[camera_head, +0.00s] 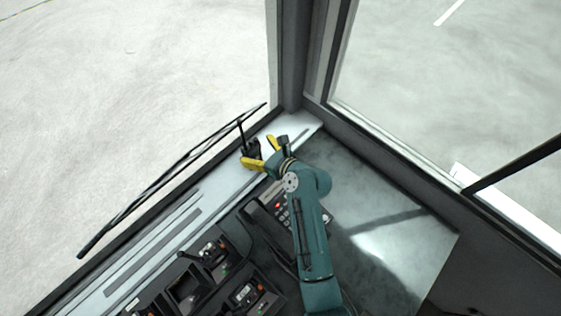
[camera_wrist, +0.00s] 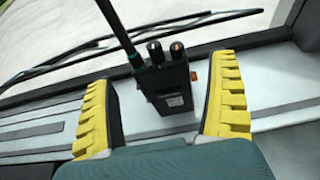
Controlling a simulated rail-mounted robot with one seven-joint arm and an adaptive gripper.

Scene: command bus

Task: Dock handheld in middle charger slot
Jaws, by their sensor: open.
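The handheld (camera_head: 250,148) is a black radio with a long antenna and two top knobs. It stands on the pale ledge under the windscreen. In the wrist view the handheld (camera_wrist: 168,84) is between the two yellow fingers of my gripper (camera_wrist: 165,78), with gaps on both sides. My gripper (camera_head: 259,151) is open and does not hold it. A dark charger-like unit (camera_head: 187,290) is at the lower left of the head view. Handheld-like devices sit in it at its upper part (camera_head: 211,251) and right part (camera_head: 244,293), with a dark recess between them.
A keypad panel (camera_head: 283,213) with a red light lies beside my arm. The pale ledge (camera_head: 222,181) runs along the windscreen, with a wiper (camera_head: 165,185) outside. The grey surface (camera_head: 375,215) right of my arm is clear. A window pillar (camera_head: 292,60) rises at the corner.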

